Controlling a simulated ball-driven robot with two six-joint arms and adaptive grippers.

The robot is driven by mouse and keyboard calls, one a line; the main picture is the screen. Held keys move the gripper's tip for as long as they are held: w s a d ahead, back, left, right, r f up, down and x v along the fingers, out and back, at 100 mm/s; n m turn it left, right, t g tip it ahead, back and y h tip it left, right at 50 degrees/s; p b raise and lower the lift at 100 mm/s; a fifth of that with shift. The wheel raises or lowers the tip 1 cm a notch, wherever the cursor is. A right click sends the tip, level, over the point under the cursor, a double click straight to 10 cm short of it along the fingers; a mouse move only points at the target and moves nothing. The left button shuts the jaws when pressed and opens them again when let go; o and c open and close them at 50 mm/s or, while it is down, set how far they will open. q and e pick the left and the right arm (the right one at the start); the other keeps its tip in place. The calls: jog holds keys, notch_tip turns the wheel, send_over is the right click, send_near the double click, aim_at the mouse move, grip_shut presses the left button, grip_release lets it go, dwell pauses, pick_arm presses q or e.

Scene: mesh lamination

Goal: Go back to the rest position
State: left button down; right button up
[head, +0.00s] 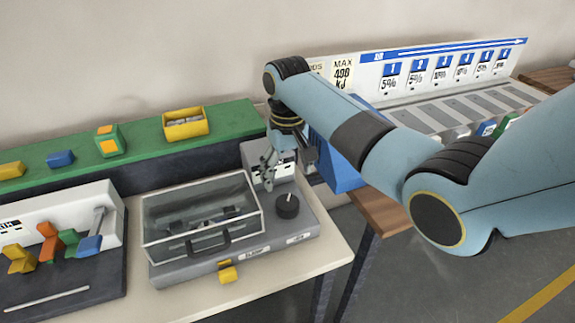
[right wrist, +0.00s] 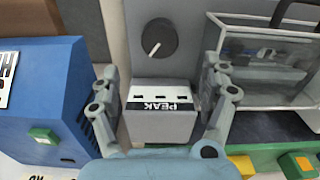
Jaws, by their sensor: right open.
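My right gripper (head: 281,174) is open and empty. It hangs at the back right of the grey machine (head: 210,270), above and in front of a grey box. In the right wrist view, the fingers of the right gripper (right wrist: 166,80) are spread on either side of this grey box (right wrist: 158,97), which has a dark "PEAK" label. I cannot tell whether they touch it. A black knob with a white mark (head: 288,206) sits on the machine in front of the gripper; it also shows in the right wrist view (right wrist: 160,38). My left gripper is not in view.
A lidded clear chamber (head: 200,218) stands left of the knob. A blue box (head: 343,178) stands close right of the gripper. A green shelf (head: 228,118) with a yellow bin (head: 186,122) runs behind. A rack of coloured levers (head: 60,240) is at left.

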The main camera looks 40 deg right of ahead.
jog(key=shift+r, duration=0.9)
jog(key=shift+s, duration=0.1)
jog(key=s+a+f+n+t, duration=0.1)
jog(key=s+f, duration=0.1)
jog(key=s, duration=0.9)
jog(key=s+a+r+n+t, duration=0.1)
jog(key=s+r, duration=0.4)
jog(key=s, duration=0.3)
jog(key=s+a+r+n+t, duration=0.1)
jog(key=s+r+t, duration=0.1)
jog(key=s+r, duration=0.35)
jog(key=s+d+f+g+b, duration=0.15)
jog(key=f+b, duration=0.45)
jog(key=f, duration=1.4)
jog(key=s+d+f+b, duration=0.15)
jog(key=f+b, duration=0.35)
jog(key=f, duration=1.5)
jog(key=s+f+b, duration=0.4)
jog(key=s+f, duration=0.5)
jog(key=f, duration=0.3)
jog(key=s+f+g+b, duration=0.1)
jog(key=s+f+b, duration=0.3)
jog(key=s+f, duration=0.6)
jog(key=shift+f+m+h+b, duration=0.3)
jog(key=shift+f+h+b, duration=0.1)
jog(key=shift+f, duration=0.55)
